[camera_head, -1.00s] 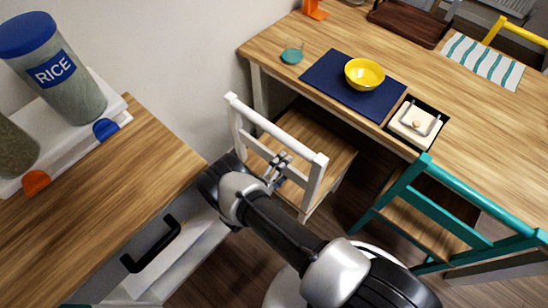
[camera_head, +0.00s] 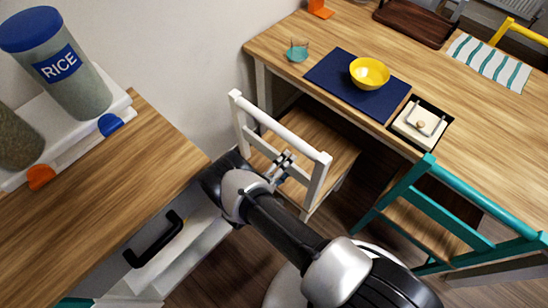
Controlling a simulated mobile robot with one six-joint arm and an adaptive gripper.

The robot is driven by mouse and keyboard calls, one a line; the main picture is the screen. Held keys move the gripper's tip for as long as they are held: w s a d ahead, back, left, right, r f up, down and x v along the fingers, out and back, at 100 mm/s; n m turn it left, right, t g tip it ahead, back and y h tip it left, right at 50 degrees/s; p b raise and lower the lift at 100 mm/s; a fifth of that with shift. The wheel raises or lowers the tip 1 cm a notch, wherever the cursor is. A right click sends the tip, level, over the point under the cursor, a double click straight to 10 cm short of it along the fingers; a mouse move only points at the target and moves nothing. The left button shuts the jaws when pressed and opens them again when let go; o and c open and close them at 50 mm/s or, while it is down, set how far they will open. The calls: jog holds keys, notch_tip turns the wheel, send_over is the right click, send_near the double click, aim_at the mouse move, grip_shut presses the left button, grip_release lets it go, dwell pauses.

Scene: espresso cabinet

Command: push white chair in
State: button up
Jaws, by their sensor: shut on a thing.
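The white chair (camera_head: 289,128) has a white backrest frame and a wooden seat (camera_head: 318,140). It stands at the near-left end of the wooden table (camera_head: 476,126), with its seat partly under the table edge. Its backrest faces me. My gripper (camera_head: 283,164) is at the lower rail of the backrest and shut on the white chair. My arm hides part of the chair's lower frame and legs.
A wooden counter (camera_head: 120,190) with a drawer and black handle (camera_head: 156,240) stands close on the left. A teal chair (camera_head: 450,215) is to the right. A yellow bowl (camera_head: 369,73) sits on a navy mat (camera_head: 330,79). Some floor shows between the chairs.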

grip_shut()
jog(key=shift+d+f, duration=0.1)
jog(key=shift+f, duration=0.1)
dwell(0.3)
